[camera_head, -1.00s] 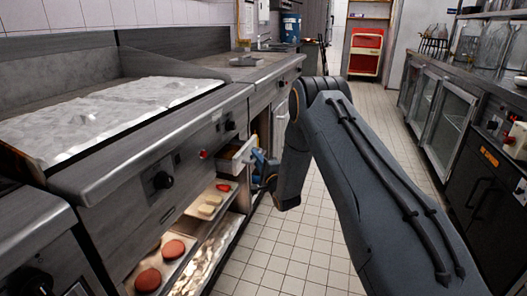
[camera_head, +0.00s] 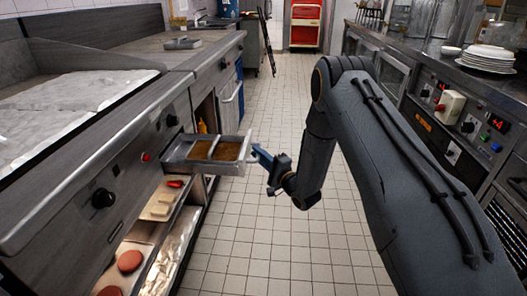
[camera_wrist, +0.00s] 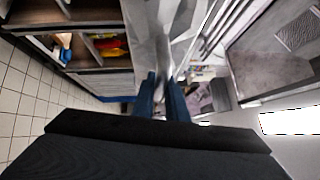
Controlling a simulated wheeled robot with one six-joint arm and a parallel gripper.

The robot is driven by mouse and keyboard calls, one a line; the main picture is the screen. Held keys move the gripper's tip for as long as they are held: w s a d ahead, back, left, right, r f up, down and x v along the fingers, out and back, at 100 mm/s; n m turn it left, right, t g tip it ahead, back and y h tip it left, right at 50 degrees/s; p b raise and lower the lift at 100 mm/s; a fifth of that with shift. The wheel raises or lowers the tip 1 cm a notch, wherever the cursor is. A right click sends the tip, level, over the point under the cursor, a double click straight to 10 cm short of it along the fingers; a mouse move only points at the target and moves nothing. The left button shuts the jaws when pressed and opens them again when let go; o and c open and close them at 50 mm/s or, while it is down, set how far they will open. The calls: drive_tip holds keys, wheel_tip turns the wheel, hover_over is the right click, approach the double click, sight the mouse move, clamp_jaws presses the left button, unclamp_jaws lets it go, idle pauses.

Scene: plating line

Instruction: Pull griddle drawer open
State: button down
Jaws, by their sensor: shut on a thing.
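The griddle drawer (camera_head: 207,152) is a small metal drawer in the griddle's front, pulled out over the aisle. Brownish-yellow contents in two sections show inside it. My gripper (camera_head: 258,157) is at the drawer's outer end, with its blue fingers shut on the drawer's front or handle. In the wrist view the blue fingers (camera_wrist: 160,95) close on a pale metal part; the exact grip is partly hidden by the dark gripper body. The griddle (camera_head: 75,100) has a pale flat top and dark knobs.
Below the drawer, open shelves hold red patties (camera_head: 130,261) and pale slices (camera_head: 162,204). The tiled aisle (camera_head: 250,240) is clear. A counter with controls and plates (camera_head: 487,57) stands on the right. A metal pan (camera_head: 183,43) sits on the far left counter.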

drive_tip(key=shift+s+d+f, duration=0.15)
drive_tip(key=shift+s, duration=0.1)
drive_tip(key=c, duration=1.8)
unclamp_jaws()
drive_tip(key=shift+c, duration=0.2)
drive_tip(key=shift+o, duration=0.4)
drive_tip(key=shift+w+d, duration=0.1)
drive_tip(key=r+v, duration=0.1)
drive_tip(key=v, duration=0.6)
drive_tip(key=shift+s+d+f, duration=0.25)
drive_tip(key=shift+s+f, duration=0.05)
drive_tip(key=shift+f, duration=0.2)
